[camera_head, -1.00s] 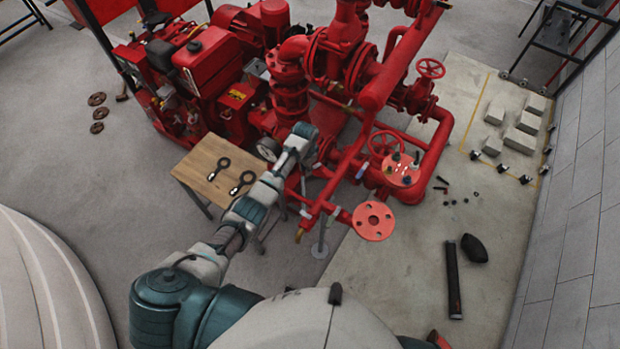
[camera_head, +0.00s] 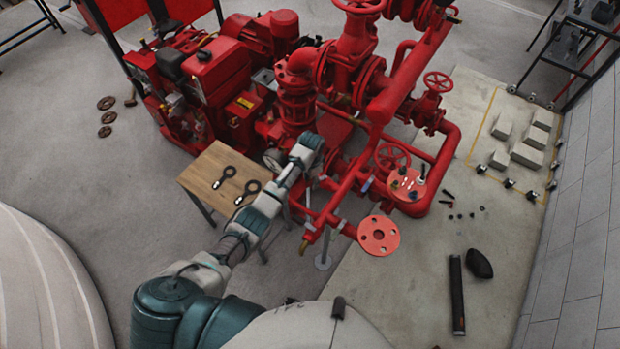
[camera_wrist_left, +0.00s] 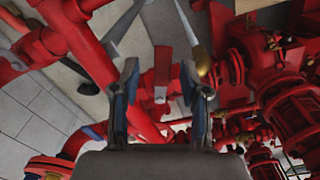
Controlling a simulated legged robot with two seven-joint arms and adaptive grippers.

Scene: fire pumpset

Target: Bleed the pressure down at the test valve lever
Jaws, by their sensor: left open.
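My left gripper (camera_wrist_left: 162,88) is open in the left wrist view, its two dark fingers apart. A narrow red bar (camera_wrist_left: 162,72), which looks like the test valve lever, shows in the gap between the fingers. I cannot tell whether it is at the fingertips' depth or beyond, and no finger visibly touches it. A brass fitting (camera_wrist_left: 201,62) is just above the right finger. In the head view my left arm reaches the red pipework (camera_head: 340,190), and its wrist hides the fingers. A brass outlet (camera_head: 303,247) hangs below a pipe there. My right gripper is not in view.
A small wooden table (camera_head: 212,172) with two dark ring-ended tools stands left of my forearm. A red flange (camera_head: 378,236) and a handwheel (camera_head: 391,157) are right of the wrist. A dark tube (camera_head: 456,295) lies on the floor, right.

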